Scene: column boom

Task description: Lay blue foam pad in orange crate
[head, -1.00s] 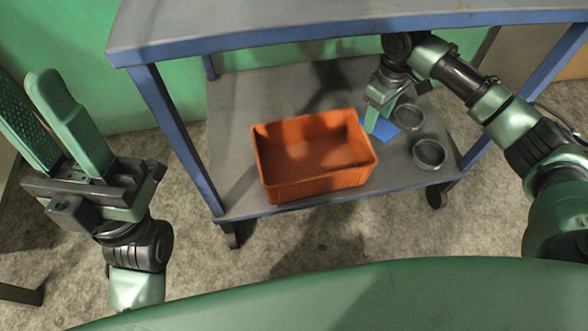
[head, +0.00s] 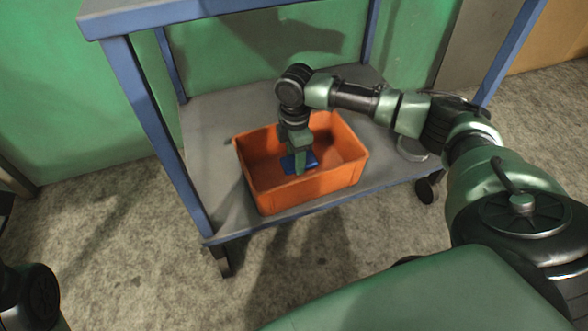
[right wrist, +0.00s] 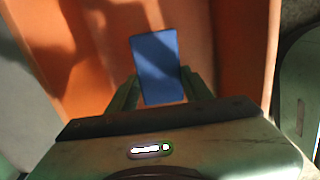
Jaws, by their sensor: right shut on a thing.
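The orange crate (head: 310,190) stands on the lower shelf of a cart in the head view. My right gripper (head: 299,168) reaches down into it from above. In the right wrist view the pad (right wrist: 157,68) sits between the two fingertips (right wrist: 157,88), over the crate's orange floor (right wrist: 105,70). I cannot tell whether the pad touches the floor. Of my left arm only a dark part shows at the lower left of the head view; its gripper is out of frame.
The grey shelf (head: 215,150) has free room left of the crate. A round metal tin (head: 412,150) stands right of the crate, partly hidden by my right arm. The cart's upper shelf (head: 150,18) and blue posts (head: 150,115) frame the space.

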